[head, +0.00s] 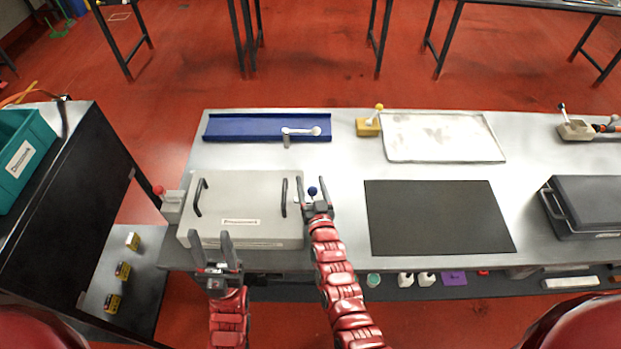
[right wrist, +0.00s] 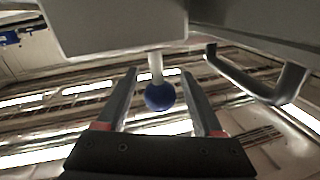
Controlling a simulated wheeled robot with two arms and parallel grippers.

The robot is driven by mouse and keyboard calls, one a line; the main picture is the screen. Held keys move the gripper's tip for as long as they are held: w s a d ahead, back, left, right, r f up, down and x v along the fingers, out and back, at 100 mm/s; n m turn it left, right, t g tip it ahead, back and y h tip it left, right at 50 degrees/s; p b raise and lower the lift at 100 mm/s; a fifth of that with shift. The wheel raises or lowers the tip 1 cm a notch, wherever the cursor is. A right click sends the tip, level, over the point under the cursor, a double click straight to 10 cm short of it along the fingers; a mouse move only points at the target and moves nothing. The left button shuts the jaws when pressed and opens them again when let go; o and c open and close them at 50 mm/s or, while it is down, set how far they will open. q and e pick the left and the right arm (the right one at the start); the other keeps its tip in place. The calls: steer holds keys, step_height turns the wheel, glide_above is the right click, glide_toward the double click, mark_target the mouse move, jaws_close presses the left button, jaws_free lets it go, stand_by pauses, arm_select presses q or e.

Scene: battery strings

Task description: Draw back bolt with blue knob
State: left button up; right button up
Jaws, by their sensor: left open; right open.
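The blue knob (head: 312,191) is at the right side of a grey lidded box (head: 240,205), by the box's right handle. In the right wrist view the blue knob (right wrist: 160,97) sits on a short pale stem, between the two fingers. My right gripper (head: 314,190) is open around the knob, with a gap visible on both sides. My left gripper (head: 226,245) is open and empty, in front of the box's near edge. The bolt body is mostly hidden behind my right gripper in the head view.
A red knob (head: 158,190) is on the box's left side. A black mat (head: 437,217) lies to the right. A blue tray (head: 235,127) and a whitish tray (head: 445,137) are at the back. A dark case (head: 585,205) stands far right.

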steer(key=shift+w, duration=0.45)
jaws_close()
stand_by(1.2)
